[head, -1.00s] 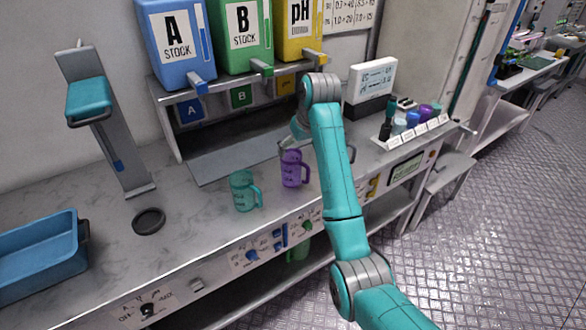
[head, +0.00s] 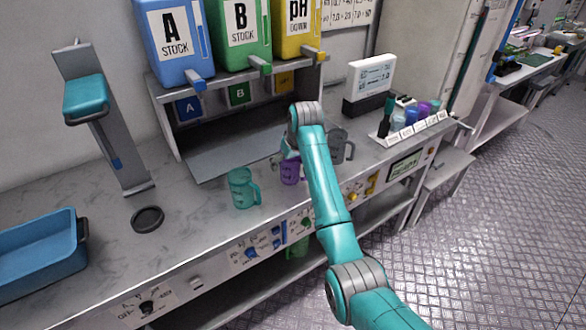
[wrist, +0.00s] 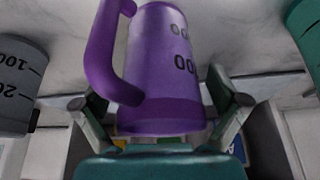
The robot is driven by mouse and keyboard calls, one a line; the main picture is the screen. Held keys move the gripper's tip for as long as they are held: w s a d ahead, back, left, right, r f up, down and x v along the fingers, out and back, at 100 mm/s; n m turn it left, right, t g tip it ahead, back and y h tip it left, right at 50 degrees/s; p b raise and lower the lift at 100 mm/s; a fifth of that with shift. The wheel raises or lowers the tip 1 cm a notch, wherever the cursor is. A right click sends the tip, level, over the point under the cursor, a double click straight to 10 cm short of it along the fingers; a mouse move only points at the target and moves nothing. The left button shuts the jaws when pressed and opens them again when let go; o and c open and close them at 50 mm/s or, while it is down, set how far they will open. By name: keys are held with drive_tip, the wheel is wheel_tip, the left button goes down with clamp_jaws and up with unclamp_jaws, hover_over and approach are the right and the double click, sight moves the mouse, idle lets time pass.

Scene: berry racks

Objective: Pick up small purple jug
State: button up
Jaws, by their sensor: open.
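The small purple jug (head: 290,172) stands upright on the counter, just right of the teal jug (head: 243,188). My arm partly covers it in the head view. In the wrist view the purple jug (wrist: 166,70) fills the middle, with its handle on the left. My gripper (wrist: 162,108) is open, with one finger on each side of the jug's body. A gap shows on the right side; the handle lies close to the left finger. I cannot tell whether either finger touches it. In the head view my gripper is mostly hidden behind the jug and arm.
A grey jug (head: 340,146) stands to the right of my arm; it shows at the left in the wrist view (wrist: 18,85). A dispenser rack (head: 240,130) stands behind. A blue tray (head: 40,255) and a black disc (head: 147,219) lie left. The counter's front edge has knobs.

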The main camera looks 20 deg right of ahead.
drive_tip(key=shift+c, duration=0.3)
drive_tip(key=c, duration=1.1)
